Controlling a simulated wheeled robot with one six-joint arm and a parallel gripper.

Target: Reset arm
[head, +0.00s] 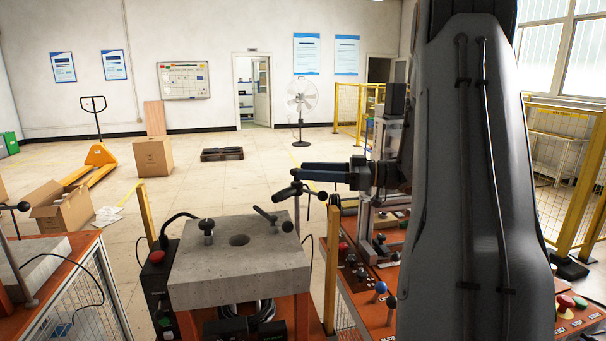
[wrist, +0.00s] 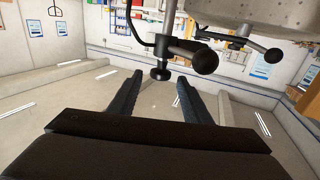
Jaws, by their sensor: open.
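My gripper (head: 306,172) reaches in from the right in the head view, roughly level, with its fingers pointing left above the right side of the grey block (head: 238,265). In the wrist view my gripper (wrist: 158,82) shows two dark fingers spread apart, with nothing held between them. A black-knobbed clamp handle (wrist: 205,61) hangs close ahead of the fingertips there, and a black foot shows in the gap between them. I cannot tell how deep it lies. My grey arm covers much of the right side of the head view.
The block has a round hole and a T-handled clamp (head: 266,215) on top. A control box with a red button (head: 156,258) stands at its left. An orange bench with knobs (head: 380,288) is at right. Yellow posts (head: 332,255) rise nearby.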

